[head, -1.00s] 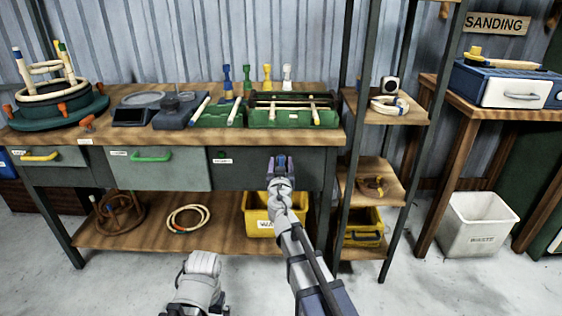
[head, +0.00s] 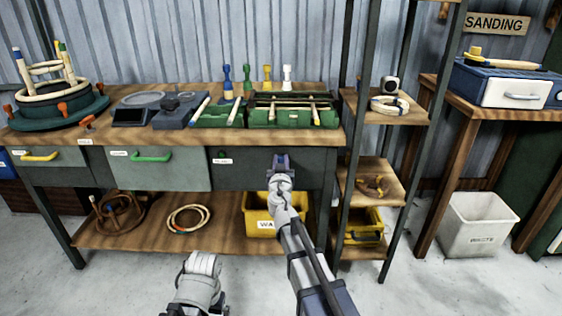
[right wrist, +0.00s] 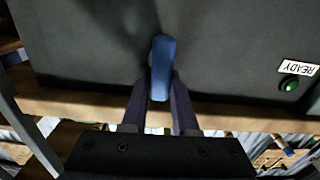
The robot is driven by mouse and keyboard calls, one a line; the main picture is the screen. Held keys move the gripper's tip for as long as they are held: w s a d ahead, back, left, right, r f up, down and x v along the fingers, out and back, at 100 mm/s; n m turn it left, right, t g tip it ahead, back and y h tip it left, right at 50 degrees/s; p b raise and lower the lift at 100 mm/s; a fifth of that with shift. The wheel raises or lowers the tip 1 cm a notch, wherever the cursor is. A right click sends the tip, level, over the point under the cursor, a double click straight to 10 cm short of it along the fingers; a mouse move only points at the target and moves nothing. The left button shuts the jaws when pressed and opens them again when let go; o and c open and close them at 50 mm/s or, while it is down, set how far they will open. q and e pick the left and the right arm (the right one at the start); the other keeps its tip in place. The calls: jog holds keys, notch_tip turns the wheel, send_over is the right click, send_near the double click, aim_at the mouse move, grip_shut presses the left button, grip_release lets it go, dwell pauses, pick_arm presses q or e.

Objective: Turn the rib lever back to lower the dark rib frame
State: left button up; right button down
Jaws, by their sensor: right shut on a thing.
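My right gripper (head: 281,160) is at the dark panel (head: 245,170) under the bench top, right of a small label. In the right wrist view its fingers (right wrist: 160,98) are shut on the blue lever (right wrist: 162,60), one finger on each side. The lever stands out from the dark panel. A dark frame of bars (head: 270,97) shows on the green box (head: 262,120) on the bench, with pale rods lying across it. Its exact height is hard to tell. My left gripper is not in view.
A READY label (right wrist: 299,67) and a lit green lamp (right wrist: 289,84) are beside the lever. A yellow bin (head: 260,227) stands on the lower shelf beneath my gripper. A shelf rack (head: 345,215) stands close on the right.

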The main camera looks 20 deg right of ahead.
dwell(0.4)
jog(key=n, duration=0.4)
jog(key=shift+a+f+n, duration=0.1)
jog(key=shift+a+n, duration=0.2)
jog(key=shift+a, duration=0.05)
jog(key=shift+w+a+f+n+b, duration=0.15)
jog(key=shift+f+n+b, duration=0.15)
jog(key=shift+n, duration=1.85)
jog(key=shift+a+f+n+b, duration=0.2)
jog(key=shift+n+b, duration=0.1)
jog(key=shift+n, duration=1.9)
jog(key=shift+w+a+f+n+b, duration=0.15)
jog(key=shift+f+n+b, duration=0.15)
jog(key=shift+n, duration=1.85)
jog(key=shift+s, duration=0.1)
jog(key=c, duration=0.7)
grip_release()
jog(key=shift+s, duration=0.15)
